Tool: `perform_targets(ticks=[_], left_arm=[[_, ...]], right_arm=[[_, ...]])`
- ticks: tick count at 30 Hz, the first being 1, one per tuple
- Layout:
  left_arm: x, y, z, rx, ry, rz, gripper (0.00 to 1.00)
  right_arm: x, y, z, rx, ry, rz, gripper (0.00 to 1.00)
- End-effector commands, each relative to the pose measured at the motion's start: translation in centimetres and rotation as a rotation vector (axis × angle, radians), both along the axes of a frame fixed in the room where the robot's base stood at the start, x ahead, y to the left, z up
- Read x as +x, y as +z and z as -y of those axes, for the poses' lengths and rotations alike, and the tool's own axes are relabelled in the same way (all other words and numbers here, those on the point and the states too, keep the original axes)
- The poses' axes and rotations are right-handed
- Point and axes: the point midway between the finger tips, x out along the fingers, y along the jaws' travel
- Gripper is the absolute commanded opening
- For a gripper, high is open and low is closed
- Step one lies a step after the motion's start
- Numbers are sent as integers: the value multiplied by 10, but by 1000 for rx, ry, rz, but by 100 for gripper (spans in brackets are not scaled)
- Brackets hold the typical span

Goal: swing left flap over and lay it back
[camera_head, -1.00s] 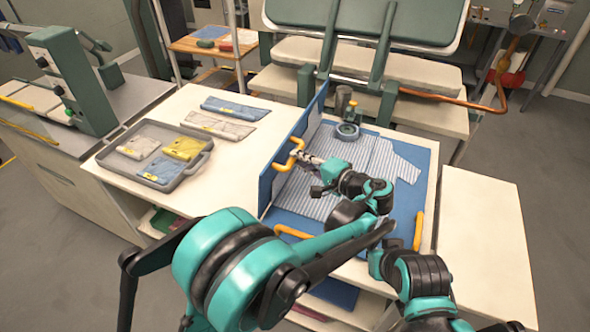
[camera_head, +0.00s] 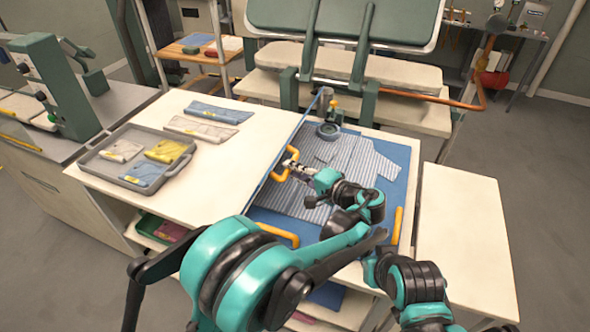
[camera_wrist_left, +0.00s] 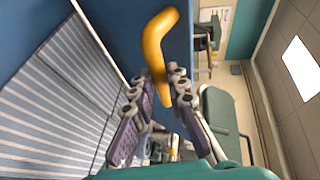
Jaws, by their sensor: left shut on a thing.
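The left flap (camera_head: 304,124) is a thin blue panel standing up along the left side of the blue folding board (camera_head: 392,221). It shows almost edge-on in the head view and as a blue face in the left wrist view (camera_wrist_left: 120,25). My left gripper (camera_head: 290,165) is shut on the flap's yellow handle (camera_head: 279,175), which also shows in the wrist view (camera_wrist_left: 155,45) between the fingers (camera_wrist_left: 163,95). A grey-blue striped garment (camera_head: 345,160) lies flat on the board to the right of the flap.
A grey tray (camera_head: 88,160) with folded garments stands on the white table left of the flap, with two folded items (camera_head: 200,128) behind it. White tabletop beside the flap is clear.

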Motion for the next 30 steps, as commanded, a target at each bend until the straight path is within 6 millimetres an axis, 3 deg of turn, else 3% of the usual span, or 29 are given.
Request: perform_targets(ticks=[5,6,8,9,20,30], left_arm=[[0,-3,-3,-4,7,-5,0],[0,-3,-3,-4,7,-5,17],[0,-3,-3,-4,7,-4,33],[0,-2,-3,-4,6,-4,36],[0,6,-1,-1,2,-2,36],[0,69,-1,-1,2,-1,36]], right_arm=[[0,0,0,0,0,0,0],[0,0,0,0,0,0,0],[0,0,0,0,0,0,0],[0,0,0,0,0,0,0],[0,0,0,0,0,0,0],[0,0,0,0,0,0,0]])
